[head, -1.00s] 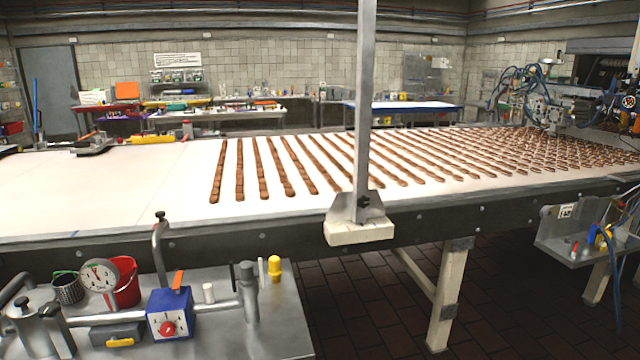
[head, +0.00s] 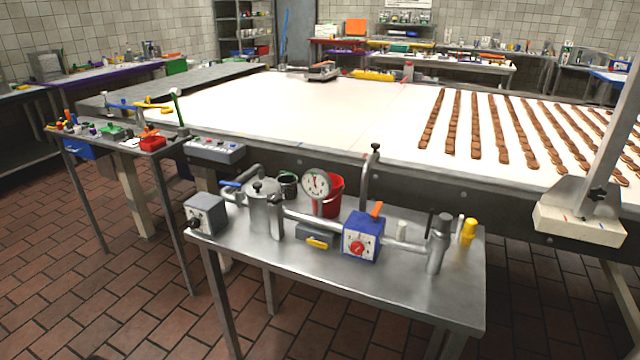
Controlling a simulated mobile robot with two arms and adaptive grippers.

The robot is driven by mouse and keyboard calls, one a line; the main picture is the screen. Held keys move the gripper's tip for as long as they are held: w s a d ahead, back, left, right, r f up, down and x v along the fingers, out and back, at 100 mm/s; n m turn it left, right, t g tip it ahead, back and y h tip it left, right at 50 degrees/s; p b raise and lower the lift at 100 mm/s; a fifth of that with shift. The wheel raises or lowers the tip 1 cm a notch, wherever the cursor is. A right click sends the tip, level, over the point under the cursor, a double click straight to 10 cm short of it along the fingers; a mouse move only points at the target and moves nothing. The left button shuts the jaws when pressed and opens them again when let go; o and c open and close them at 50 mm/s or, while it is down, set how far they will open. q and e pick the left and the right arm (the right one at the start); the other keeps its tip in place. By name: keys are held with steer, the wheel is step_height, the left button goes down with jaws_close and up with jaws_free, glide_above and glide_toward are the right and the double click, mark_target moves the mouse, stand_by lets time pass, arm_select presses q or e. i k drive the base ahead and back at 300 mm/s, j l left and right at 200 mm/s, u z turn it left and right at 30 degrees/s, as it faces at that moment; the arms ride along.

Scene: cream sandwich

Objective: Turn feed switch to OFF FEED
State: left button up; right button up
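A blue box with a red knob on a white dial (head: 362,240) sits on the metal side table in the head view. A grey box with a black knob (head: 206,216) sits at the table's left end. A grey box with a yellow handle (head: 317,238) is between them. I cannot read any labels, so I cannot tell which is the feed switch or how it is set. Neither of my grippers is in view.
The metal table (head: 400,296) also bears a steel pot (head: 264,212), a red bucket (head: 334,192) and a gauge (head: 315,184). The conveyor (head: 300,115) with brown rows runs behind. A tool table (head: 115,140) stands left. The tiled floor in front is clear.

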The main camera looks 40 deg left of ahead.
mark_target(194, 223)
steer(key=k+l+u, duration=0.15)
steer(key=u, duration=1.65)
